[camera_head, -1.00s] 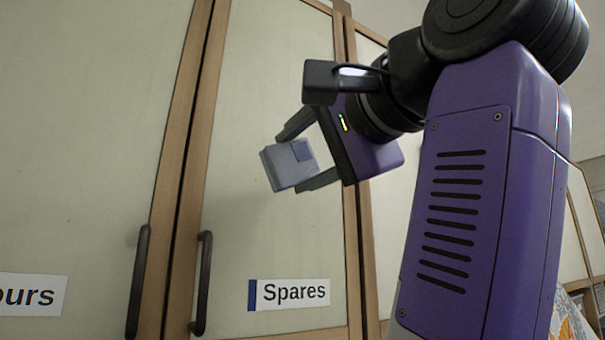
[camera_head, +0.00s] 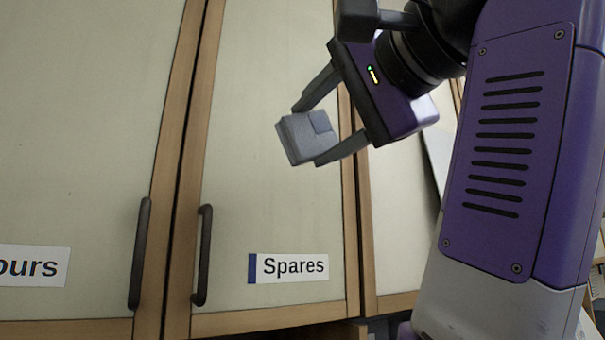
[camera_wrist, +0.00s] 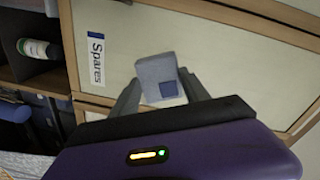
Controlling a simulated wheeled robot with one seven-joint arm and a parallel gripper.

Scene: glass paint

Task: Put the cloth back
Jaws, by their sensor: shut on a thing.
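The cloth (camera_head: 302,139) is a folded grey-blue square with a darker blue patch at one corner. My gripper (camera_head: 317,131) is shut on it, with a finger at each side, and holds it in the air in front of the cupboard door labelled Spares (camera_head: 262,180). The cloth also shows in the wrist view (camera_wrist: 158,78), between the two fingers of my gripper (camera_wrist: 160,92), with the darker patch facing the camera. The Spares door is closed.
A second closed door (camera_head: 75,130), its label ending in "ours", is at the left. Dark upright handles (camera_head: 203,255) stand out from both doors.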

